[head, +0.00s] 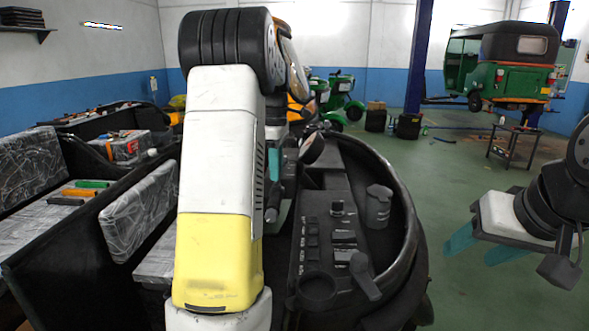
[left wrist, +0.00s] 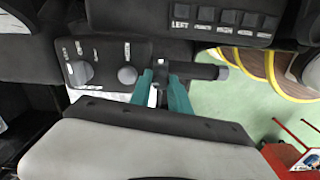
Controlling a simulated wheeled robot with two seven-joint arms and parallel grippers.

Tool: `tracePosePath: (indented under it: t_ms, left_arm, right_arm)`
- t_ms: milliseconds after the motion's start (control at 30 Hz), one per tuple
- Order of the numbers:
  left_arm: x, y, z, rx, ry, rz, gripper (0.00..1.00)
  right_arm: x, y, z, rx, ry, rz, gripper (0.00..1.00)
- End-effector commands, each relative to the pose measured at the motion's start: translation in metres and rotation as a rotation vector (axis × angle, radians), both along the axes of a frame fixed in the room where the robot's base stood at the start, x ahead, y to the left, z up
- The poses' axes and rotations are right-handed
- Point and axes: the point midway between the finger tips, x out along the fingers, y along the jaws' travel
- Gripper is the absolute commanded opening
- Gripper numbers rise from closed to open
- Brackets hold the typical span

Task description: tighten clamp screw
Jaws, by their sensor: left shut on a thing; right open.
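My left gripper (left wrist: 160,88) has teal fingers closed on either side of a small dark part with a light metal face, which looks like the clamp screw (left wrist: 159,94). The part sits below a short dark cylinder (left wrist: 203,70) that points right in the left wrist view. In the head view my left arm hides most of the grip, and only a teal finger (head: 273,160) shows beside the dashboard. My right gripper (head: 468,257) is open and empty at the right, away from the vehicle.
A dashboard panel with switches (head: 342,237) and a grey cup (head: 378,206) lies right of my left arm. Wrapped seats (head: 137,215) and several coloured grips (head: 85,190) are at the left. A green rickshaw (head: 515,75) stands behind.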

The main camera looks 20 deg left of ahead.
Motion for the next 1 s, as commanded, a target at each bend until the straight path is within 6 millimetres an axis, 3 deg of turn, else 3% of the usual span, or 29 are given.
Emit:
tracePosePath:
  t_ms: [1000]
  left_arm:
    - [0.0001,0.0008,0.0016,0.002,-0.004,-0.908,0.0]
  right_arm:
    - [0.0,0.0,0.0,0.0,0.0,0.0,0.53]
